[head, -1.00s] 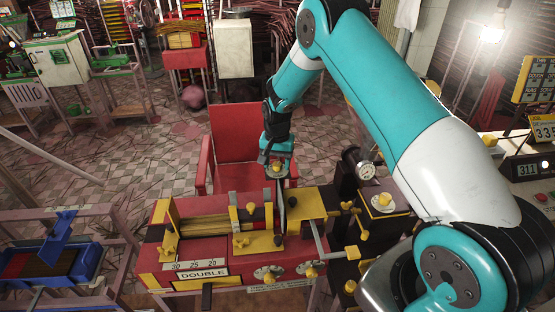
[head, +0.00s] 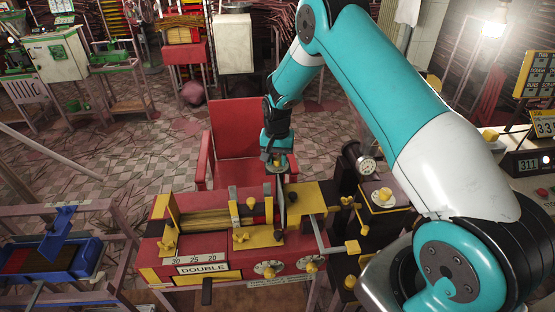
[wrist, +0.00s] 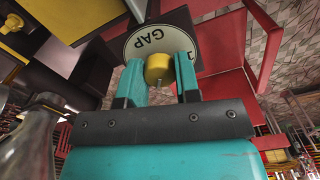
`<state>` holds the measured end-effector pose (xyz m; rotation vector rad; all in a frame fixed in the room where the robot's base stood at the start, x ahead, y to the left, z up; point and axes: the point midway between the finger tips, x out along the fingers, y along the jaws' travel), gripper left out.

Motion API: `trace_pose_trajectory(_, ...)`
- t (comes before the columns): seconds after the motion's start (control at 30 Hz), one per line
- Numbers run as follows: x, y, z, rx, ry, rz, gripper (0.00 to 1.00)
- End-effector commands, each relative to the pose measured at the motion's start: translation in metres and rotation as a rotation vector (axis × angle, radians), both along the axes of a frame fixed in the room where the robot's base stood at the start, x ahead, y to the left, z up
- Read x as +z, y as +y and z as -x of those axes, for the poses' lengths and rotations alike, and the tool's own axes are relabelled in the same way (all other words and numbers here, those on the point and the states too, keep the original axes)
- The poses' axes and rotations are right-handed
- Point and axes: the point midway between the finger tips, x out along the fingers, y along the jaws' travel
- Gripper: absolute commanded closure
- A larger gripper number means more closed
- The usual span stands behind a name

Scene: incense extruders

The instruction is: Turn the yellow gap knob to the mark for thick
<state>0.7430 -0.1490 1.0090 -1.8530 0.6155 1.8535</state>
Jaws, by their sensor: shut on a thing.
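The yellow gap knob (wrist: 159,68) sits in front of a round white dial plate lettered GAP (wrist: 145,40). My gripper (wrist: 158,80) has its two teal fingers on either side of the knob, shut on it. Part of a numeral shows at the dial's edge; the other marks are hidden by the fingers and knob, so I cannot read the setting. In the head view, my gripper (head: 277,156) is at the small dial behind the red extruder (head: 150,245), and it mostly covers the knob.
A red chair (head: 232,120) stands just behind the dial. The extruder carries yellow fittings and a DOUBLE plate (head: 203,268). A black unit with a gauge (head: 367,165) stands to the right. A blue tray (head: 62,262) is at the left. The tiled floor behind is littered with sticks.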

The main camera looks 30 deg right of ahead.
Motion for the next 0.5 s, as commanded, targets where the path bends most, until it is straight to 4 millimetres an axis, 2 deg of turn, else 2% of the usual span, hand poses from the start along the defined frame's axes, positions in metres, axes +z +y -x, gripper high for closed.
trace_pose_trajectory(0.5, -0.0015, 0.0001, -0.0003, 0.366, -0.001, 0.0, 0.93)
